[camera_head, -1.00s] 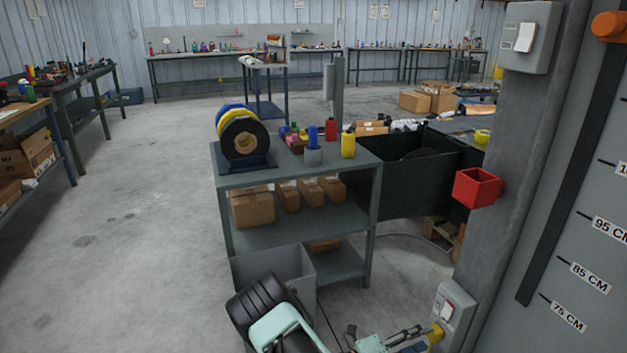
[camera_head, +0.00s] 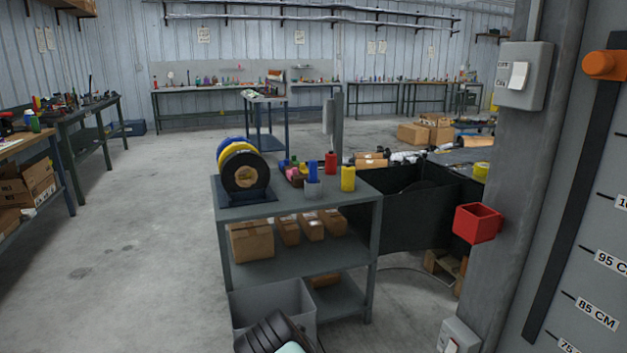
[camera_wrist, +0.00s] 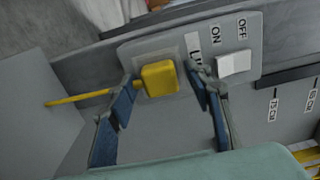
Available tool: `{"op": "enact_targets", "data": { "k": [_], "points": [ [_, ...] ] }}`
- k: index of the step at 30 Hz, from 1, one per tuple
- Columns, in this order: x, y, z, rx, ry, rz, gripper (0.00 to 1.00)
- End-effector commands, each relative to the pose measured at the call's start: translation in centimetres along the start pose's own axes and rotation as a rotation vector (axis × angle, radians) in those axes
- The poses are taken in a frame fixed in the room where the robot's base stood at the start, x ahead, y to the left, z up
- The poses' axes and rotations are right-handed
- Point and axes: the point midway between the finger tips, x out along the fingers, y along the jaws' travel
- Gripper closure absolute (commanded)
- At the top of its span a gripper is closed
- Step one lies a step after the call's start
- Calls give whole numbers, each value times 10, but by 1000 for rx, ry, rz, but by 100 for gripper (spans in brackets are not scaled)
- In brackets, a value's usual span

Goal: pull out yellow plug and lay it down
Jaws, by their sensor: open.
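The yellow plug (camera_wrist: 160,78) sits in a grey outlet box (camera_wrist: 142,50) in the wrist view, with a yellow cord (camera_wrist: 75,99) running left from it. My gripper (camera_wrist: 160,85) is open, with one blue-padded finger on each side of the plug. Whether either finger touches the plug I cannot tell. The box has a white switch (camera_wrist: 235,63) marked ON and OFF.
A grey pillar (camera_head: 505,220) carries a red open holder (camera_head: 478,222) and an upper switch box (camera_head: 525,76). A grey shelf cart (camera_head: 300,262) with cable spools (camera_head: 243,170) and bottles stands left of it. A grey bin (camera_head: 270,305) stands at its front.

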Motion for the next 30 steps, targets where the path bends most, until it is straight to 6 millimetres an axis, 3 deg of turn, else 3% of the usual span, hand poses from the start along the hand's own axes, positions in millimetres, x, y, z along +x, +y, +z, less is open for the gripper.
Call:
{"op": "enact_targets", "data": {
  "k": [17, 30],
  "points": [
    [0, 0, 0, 0, 0, 0, 54],
    [0, 0, 0, 0, 0, 0, 100]
  ]
}}
